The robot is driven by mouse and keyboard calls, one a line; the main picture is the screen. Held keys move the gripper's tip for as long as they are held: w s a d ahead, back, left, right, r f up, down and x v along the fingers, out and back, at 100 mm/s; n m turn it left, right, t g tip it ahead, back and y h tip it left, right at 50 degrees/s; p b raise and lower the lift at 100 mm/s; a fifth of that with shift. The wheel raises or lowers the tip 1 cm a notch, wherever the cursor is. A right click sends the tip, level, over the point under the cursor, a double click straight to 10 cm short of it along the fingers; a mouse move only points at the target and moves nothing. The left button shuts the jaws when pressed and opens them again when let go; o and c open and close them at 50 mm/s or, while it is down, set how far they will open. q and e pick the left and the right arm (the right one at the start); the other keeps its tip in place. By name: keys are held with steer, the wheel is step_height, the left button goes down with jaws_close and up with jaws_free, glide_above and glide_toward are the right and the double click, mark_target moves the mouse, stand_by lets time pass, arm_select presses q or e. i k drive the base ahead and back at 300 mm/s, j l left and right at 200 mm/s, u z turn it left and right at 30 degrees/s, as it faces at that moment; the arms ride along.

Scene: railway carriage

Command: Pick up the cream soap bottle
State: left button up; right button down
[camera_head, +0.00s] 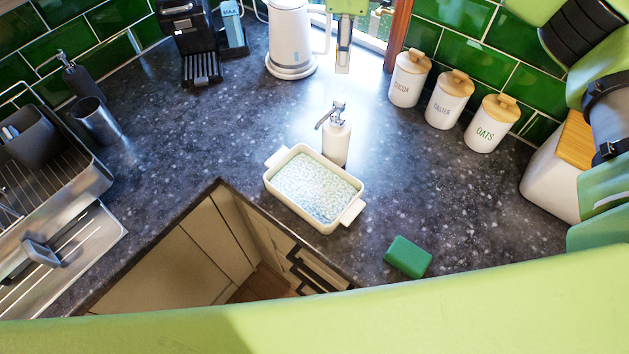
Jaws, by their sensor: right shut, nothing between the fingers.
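The cream soap bottle (336,144) stands upright on the dark speckled counter, just behind a cream rectangular dish (288,206). Its metal pump head points to the left and towards me. The dish's far rim is close to the bottle's base; I cannot tell whether they touch. My right gripper (343,68) hangs down from the top edge of the view, beyond and above the bottle, its fingers shut and empty, apart from the bottle. My left gripper is out of view.
A green block (408,257) lies right of the dish. Three canisters (447,98) stand at the back right, beside a white bin with a wooden lid (555,172). A white kettle (290,38) stands behind. A sink rack (70,190) is left. The counter right of the bottle is clear.

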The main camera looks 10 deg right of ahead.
mark_target(336, 132)
steer(key=k+j, duration=0.15)
steer(key=k, duration=0.35)
steer(key=k+j, duration=0.15)
steer(key=k, duration=0.35)
steer(key=k+j, duration=0.15)
steer(key=k, duration=0.3)
